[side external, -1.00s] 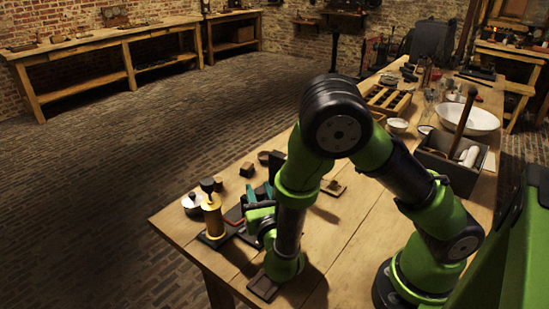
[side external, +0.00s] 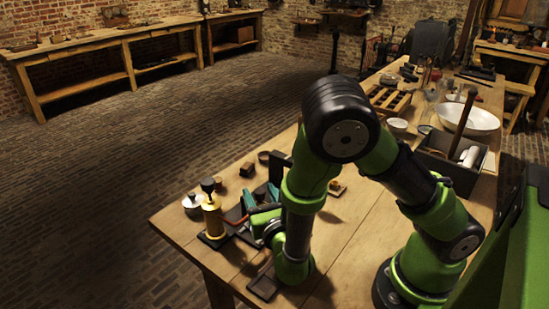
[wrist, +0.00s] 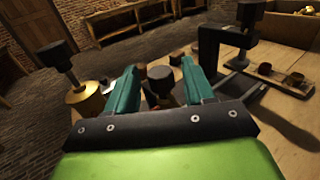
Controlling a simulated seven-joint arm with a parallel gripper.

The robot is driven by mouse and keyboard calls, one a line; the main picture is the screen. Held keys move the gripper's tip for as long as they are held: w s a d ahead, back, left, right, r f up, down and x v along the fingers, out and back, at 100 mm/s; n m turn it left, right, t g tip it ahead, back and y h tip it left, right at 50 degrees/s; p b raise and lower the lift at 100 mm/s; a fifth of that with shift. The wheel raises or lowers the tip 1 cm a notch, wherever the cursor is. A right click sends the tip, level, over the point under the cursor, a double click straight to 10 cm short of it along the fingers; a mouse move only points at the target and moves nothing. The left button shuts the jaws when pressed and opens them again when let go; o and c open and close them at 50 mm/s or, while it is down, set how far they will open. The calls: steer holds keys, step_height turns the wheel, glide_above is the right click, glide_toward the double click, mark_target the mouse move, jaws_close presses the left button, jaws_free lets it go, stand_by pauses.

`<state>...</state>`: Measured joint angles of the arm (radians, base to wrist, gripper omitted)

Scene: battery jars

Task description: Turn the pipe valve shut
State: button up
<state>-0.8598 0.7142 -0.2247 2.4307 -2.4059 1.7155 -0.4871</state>
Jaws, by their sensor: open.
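My gripper (wrist: 159,66) has two teal fingers spread apart, with a dark round knob (wrist: 160,73) showing between them in the wrist view. A little brass colour shows below the knob; the fingers and palm hide the rest. I cannot tell whether the fingers touch it or whether it is the valve's handle. In the side view my gripper (side external: 262,196) is low over the table's near left end. A thin red part (side external: 236,221) shows beside it, partly hidden. A brass cylinder with a black knob on top (side external: 212,218) stands upright to the left, also in the wrist view (wrist: 84,101).
A black bracket-like stand (wrist: 209,48) rises just right of the fingers. A lidded metal pot (side external: 192,205) and small wooden blocks (side external: 247,169) are on the table. The table's middle is fairly clear.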

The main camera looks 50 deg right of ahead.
steer(key=v, duration=1.5)
steer(key=shift+s+a, duration=0.2)
steer(key=shift+s, duration=0.15)
steer(key=shift+f, duration=0.1)
steer(key=s+d+f+m+g+y, duration=0.1)
steer(key=s+d+m+g+y, duration=0.4)
steer(key=m+g, duration=1.2)
step_height(320, 180, up, 8)
steer(key=w+m+t+y, duration=0.3)
steer(key=m+t+y, duration=0.25)
steer(key=m, duration=0.65)
steer(key=w+d+r+m+t+y, duration=0.1)
steer(key=d+r+m+t, duration=0.2)
steer(key=r, duration=0.5)
steer(key=shift+w+d+m+t, duration=0.35)
steer(key=shift+w+d+m, duration=0.05)
steer(key=shift+d+m, duration=0.35)
